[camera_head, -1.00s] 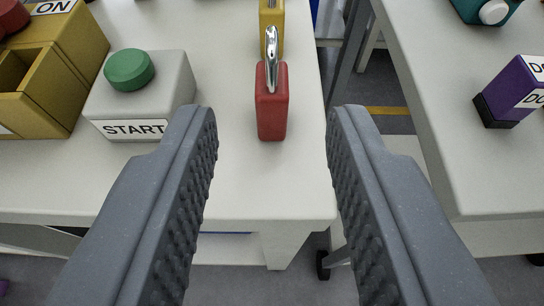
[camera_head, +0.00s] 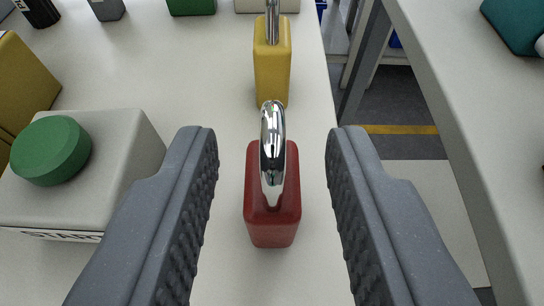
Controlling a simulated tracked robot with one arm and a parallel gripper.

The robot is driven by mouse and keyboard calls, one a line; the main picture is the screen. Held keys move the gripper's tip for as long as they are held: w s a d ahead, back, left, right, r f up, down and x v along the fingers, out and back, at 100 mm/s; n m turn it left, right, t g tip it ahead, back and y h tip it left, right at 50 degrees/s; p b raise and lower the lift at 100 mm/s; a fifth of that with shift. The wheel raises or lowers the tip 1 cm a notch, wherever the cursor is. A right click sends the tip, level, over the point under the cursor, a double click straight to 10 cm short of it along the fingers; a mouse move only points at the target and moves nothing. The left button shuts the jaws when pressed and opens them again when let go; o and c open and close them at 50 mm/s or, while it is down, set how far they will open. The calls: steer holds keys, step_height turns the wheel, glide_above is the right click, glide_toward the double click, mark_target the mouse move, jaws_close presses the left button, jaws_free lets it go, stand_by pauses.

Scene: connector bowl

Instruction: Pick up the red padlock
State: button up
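The red padlock (camera_head: 272,222) stands upright on the white table, with its chrome shackle pointing up. My gripper (camera_head: 272,135) is open, with one ridged grey finger on each side of the padlock. A visible gap separates each finger from the padlock's body. Nothing is held between the fingers.
A yellow padlock (camera_head: 272,72) stands just behind the red one. A grey box with a green button (camera_head: 50,150) is at the left, close to the left finger. The white table's (camera_head: 190,85) right edge lies near the padlocks. A second table (camera_head: 455,100) stands across a gap.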

mark_target(272, 111)
steer(key=shift+b+x, duration=0.3)
steer(key=shift+x, duration=2)
jaws_close()
steer(key=shift+r, duration=0.15)
